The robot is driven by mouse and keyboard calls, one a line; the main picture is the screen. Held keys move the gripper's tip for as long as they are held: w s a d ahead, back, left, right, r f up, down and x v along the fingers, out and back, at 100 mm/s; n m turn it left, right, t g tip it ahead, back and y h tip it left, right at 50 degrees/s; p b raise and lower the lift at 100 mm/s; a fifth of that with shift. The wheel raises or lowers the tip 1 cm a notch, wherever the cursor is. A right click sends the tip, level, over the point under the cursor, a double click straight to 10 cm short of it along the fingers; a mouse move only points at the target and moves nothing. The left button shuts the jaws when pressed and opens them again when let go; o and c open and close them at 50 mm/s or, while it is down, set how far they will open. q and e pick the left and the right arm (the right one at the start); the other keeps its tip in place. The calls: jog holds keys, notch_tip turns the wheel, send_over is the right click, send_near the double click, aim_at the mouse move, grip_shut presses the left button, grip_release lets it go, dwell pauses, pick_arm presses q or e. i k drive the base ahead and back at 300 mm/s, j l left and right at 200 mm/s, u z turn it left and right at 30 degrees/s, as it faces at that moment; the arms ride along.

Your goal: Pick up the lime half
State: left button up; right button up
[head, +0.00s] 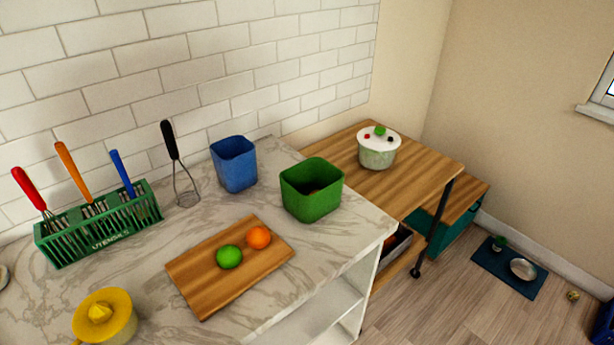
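In the head view, the green lime half (229,257) rests on a wooden cutting board (198,285) on the marble counter. Its rounded green side shows; I cannot see a cut face. An orange fruit piece (259,237) lies close behind it to the right on the same board. Neither of my grippers is in view.
A yellow citrus juicer (104,318) stands at the front left. A green utensil rack (100,228), a whisk-like masher (184,187), a blue bin (234,164) and a green bin (311,193) stand behind the board. A wooden shelf (410,180) with a lidded pot (379,150) is right.

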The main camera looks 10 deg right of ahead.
aim_at(228, 256)
jog(key=k+l, duration=0.1)
jog(key=l, duration=0.9)
jog(key=k+l, duration=0.15)
jog(key=l, duration=0.35)
jog(key=u, duration=0.05)
